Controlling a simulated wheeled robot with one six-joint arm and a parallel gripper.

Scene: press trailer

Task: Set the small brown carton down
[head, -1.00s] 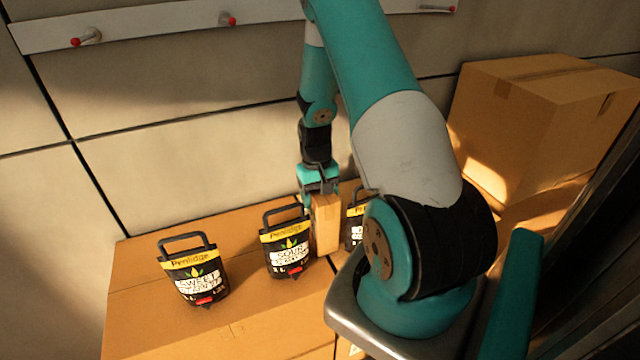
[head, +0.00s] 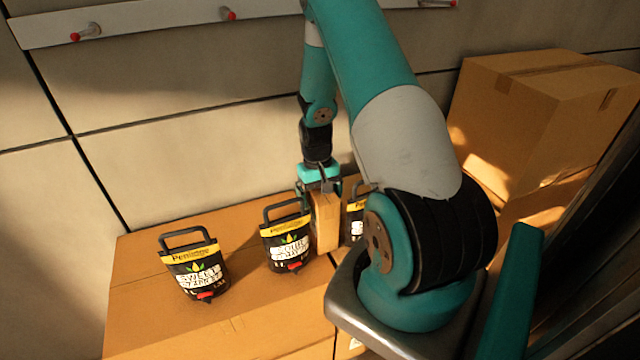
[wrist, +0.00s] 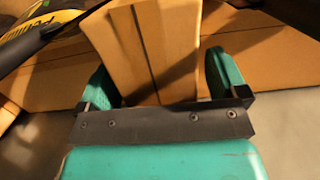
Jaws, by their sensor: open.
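The small brown carton (head: 326,222) stands upright on top of a large brown box (head: 240,322), between two black pouches. My gripper (head: 320,188) is just above it, pointing down, with its fingers around the carton's upper part. In the wrist view the carton (wrist: 152,45) lies between the two teal fingers (wrist: 162,78), with a gap on each side. The gripper is open. The carton's base is partly hard to see in the head view, but it appears to rest on the box top.
A black pouch (head: 287,240) stands close left of the carton, and another (head: 356,220) right of it, partly hidden by my arm. A third pouch (head: 195,270) stands farther left. A large carton (head: 535,115) is at right.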

